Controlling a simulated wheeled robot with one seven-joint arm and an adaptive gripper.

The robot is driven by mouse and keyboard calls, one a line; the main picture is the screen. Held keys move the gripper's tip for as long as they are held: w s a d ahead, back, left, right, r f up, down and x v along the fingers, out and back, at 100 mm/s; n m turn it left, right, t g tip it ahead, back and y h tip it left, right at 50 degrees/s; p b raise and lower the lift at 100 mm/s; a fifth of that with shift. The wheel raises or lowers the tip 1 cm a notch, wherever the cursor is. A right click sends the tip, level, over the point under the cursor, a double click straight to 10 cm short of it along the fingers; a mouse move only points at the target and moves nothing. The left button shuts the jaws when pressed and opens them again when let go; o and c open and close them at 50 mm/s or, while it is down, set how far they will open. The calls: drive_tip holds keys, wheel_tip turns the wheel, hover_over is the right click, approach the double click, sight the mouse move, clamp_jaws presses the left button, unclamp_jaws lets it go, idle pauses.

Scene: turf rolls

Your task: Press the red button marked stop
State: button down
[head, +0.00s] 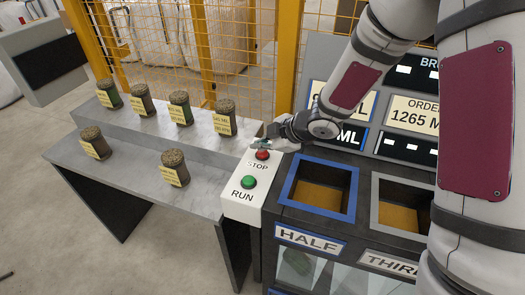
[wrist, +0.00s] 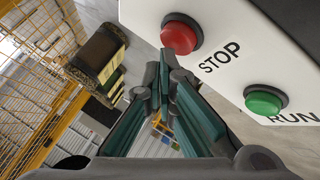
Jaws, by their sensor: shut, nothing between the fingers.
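The red button (head: 262,155) sits at the far end of a white panel (head: 240,209), with the word STOP beside it. It also shows in the wrist view (wrist: 182,33), just beyond my fingertips. My gripper (head: 262,143) is shut and empty, right by the red button. In the wrist view my gripper's fingertips (wrist: 168,62) overlap the button's lower edge; I cannot tell if they touch it. A green button (head: 249,182) marked RUN is nearer on the same panel, and it shows at the right in the wrist view (wrist: 264,102).
Several labelled turf rolls (head: 180,107) stand on a grey stepped bench (head: 130,170) left of the panel. Open bins with a blue rim (head: 318,212) and a grey rim (head: 400,228) lie to the right. Yellow mesh fencing (head: 235,40) stands behind.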

sight(261, 154)
drive_tip(key=shift+r+p, duration=0.3)
drive_tip(key=shift+r, duration=0.05)
wheel_tip(261, 154, up, 4)
drive_tip(key=p, duration=0.4)
drive_tip(key=shift+s, duration=0.1)
drive_tip(key=shift+r+p, duration=0.5)
idle(0.5)
